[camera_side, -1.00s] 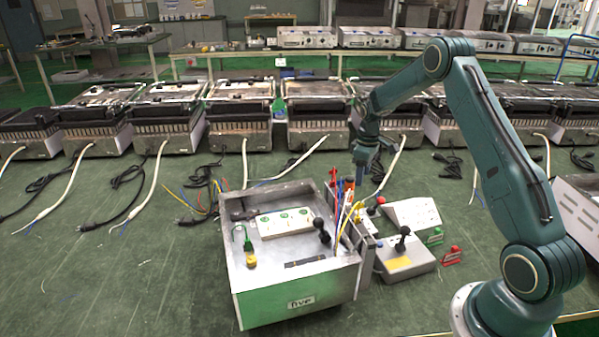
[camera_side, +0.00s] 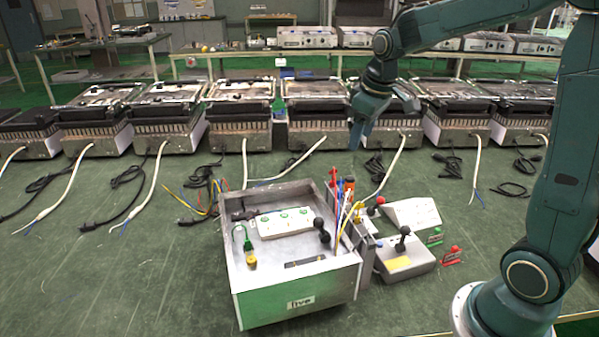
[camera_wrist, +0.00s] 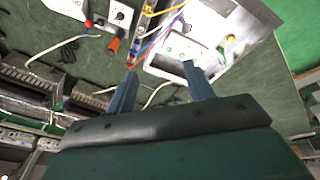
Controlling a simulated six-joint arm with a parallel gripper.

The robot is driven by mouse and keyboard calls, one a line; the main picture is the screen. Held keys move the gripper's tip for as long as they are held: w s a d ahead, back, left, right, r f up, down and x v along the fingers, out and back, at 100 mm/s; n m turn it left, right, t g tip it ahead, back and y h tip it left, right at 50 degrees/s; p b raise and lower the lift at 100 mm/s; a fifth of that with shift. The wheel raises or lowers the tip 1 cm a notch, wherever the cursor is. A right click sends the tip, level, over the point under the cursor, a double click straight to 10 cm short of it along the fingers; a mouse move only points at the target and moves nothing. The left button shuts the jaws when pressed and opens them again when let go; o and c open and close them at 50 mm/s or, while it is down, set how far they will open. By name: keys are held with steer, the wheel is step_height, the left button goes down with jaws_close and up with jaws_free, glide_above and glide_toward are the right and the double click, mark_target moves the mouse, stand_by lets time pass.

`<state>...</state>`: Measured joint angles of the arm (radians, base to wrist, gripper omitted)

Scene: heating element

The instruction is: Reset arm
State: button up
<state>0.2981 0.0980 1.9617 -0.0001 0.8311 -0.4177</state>
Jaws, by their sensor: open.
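My gripper (camera_side: 355,137) hangs above and behind the open metal box (camera_side: 243,287) in the side view, clear of everything. In the wrist view my gripper (camera_wrist: 158,82) shows two blue fingers spread apart with nothing between them. The box carries a "live" label on its green front. It holds a white terminal block (camera_side: 284,222), a black knobbed lever (camera_side: 321,231) and a green and yellow part (camera_side: 249,248). Coloured wires (camera_side: 347,208) rise at its right edge, beside an orange-handled tool (camera_side: 349,186).
Right of the box stand a grey joystick unit (camera_side: 408,258) and a white sloped box (camera_side: 413,213). Small green (camera_side: 435,236) and red (camera_side: 452,256) pieces lie near them. A row of heater units (camera_side: 238,115) with trailing cables crosses the back. The front left floor is clear.

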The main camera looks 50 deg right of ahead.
steer(key=s+a+r+t, duration=0.1)
steer(key=s+a, duration=0.3)
steer(key=s, duration=0.3)
steer(key=s+a+r+m+t, duration=0.1)
steer(key=s+a, duration=0.3)
steer(key=s, duration=0.3)
steer(key=s+a+r+t, duration=0.1)
steer(key=s+a, duration=0.3)
steer(key=s, duration=0.3)
steer(key=shift+r+y, duration=0.35)
steer(key=shift+y, duration=0.05)
